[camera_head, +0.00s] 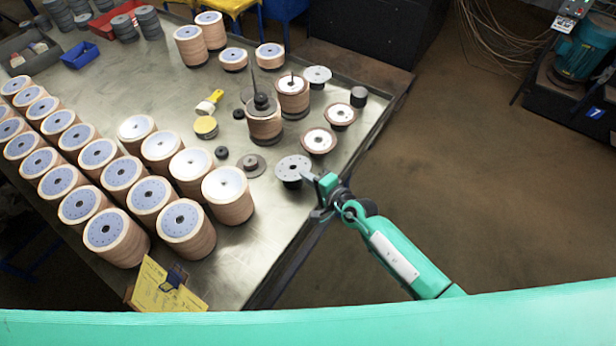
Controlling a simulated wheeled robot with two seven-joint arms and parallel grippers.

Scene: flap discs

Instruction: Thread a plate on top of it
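A round grey metal plate with small holes (293,168) sits over a dark base near the right edge of the table. My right gripper (311,180) is at the plate's right edge, its fingertips touching or very close to the rim. I cannot tell whether the fingers are closed on it. A tan stack of discs (265,127) stands farther back, with a dark hub and a thin upright rod (254,84) on top. Another tan stack with a pale plate and a short pin (292,95) stands just behind it. My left gripper is not in view.
Low discs (319,141) and (341,114) lie along the right edge, with a pale plate (317,74) behind. A dark flanged part (251,165) is left of the plate. Rows of tan stacks (181,222) fill the left. A yellow-handled brush (209,103) lies mid-table.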

